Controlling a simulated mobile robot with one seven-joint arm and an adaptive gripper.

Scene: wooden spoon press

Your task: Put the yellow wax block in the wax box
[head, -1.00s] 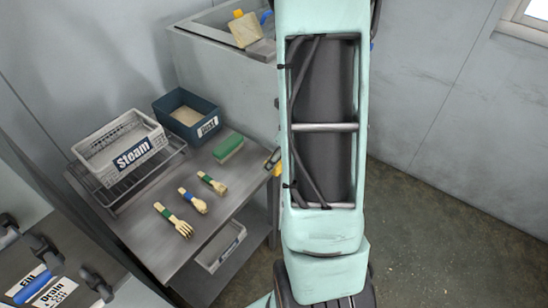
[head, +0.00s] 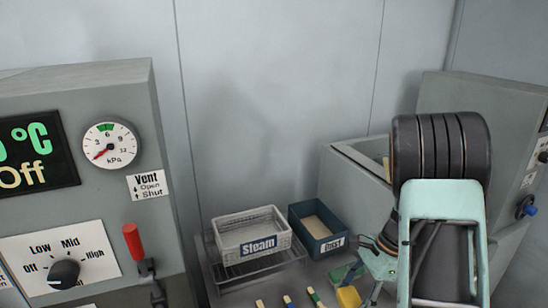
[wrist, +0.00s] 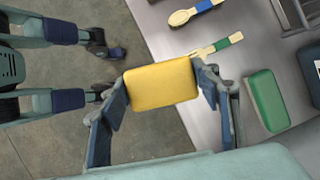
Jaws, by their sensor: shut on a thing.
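The yellow wax block (wrist: 162,84) is held between the two fingers of my gripper (wrist: 163,88) in the wrist view, over the edge of the metal table (wrist: 165,35). In the head view the block (head: 348,297) shows at the bottom, below my gripper (head: 360,285), which is partly cut off there. A green block (wrist: 264,102) lies on the table to the right of the held block. No box with a readable wax label shows in the current views.
A white "Steam" basket (head: 251,228) on a rack and a blue "Dust" box (head: 318,228) stand at the table's back. Several wooden utensils, one a spoon (wrist: 184,16), lie on the table. A control panel (head: 85,180) stands at left, a grey cabinet (head: 350,170) behind right.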

